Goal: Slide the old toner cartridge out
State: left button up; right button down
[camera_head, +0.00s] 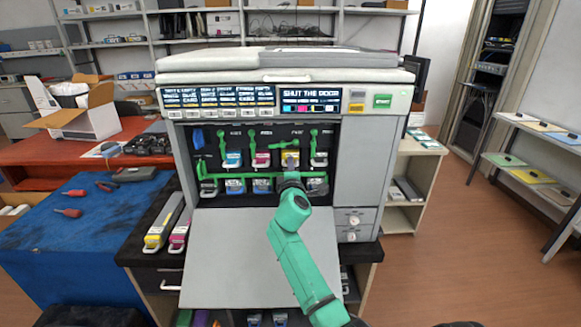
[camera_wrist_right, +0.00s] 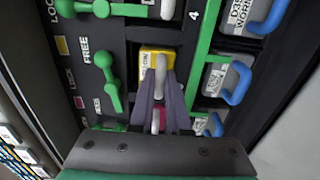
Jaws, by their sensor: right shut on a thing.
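The printer (camera_head: 355,212) stands with its front door (camera_head: 250,235) folded down, showing two rows of cartridge slots. A yellow toner cartridge (camera_head: 291,155) sits in the upper row. In the right wrist view the yellow cartridge (camera_wrist_right: 157,56) shows its front face and a pale handle in its slot. My right gripper (camera_head: 290,168) is at this cartridge; its fingers (camera_wrist_right: 160,92) are shut on the handle. A green lever (camera_wrist_right: 107,82) lies beside the slot, near the word FREE. My left gripper is not in view.
A green bar (camera_head: 235,176) runs across between the rows. Two cartridges, yellow-ended (camera_head: 160,230) and magenta-ended (camera_head: 180,235), lie left of the door. A blue table (camera_head: 90,245) holds screwdrivers. In the right wrist view, blue handles (camera_wrist_right: 238,83) stick out to the right.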

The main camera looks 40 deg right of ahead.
jog(key=shift+a, duration=0.1)
jog(key=p+v, duration=0.1)
jog(key=v, duration=1.9)
jog(key=c, duration=0.8)
grip_release()
jog(key=shift+w, duration=0.1)
jog(key=o, duration=0.4)
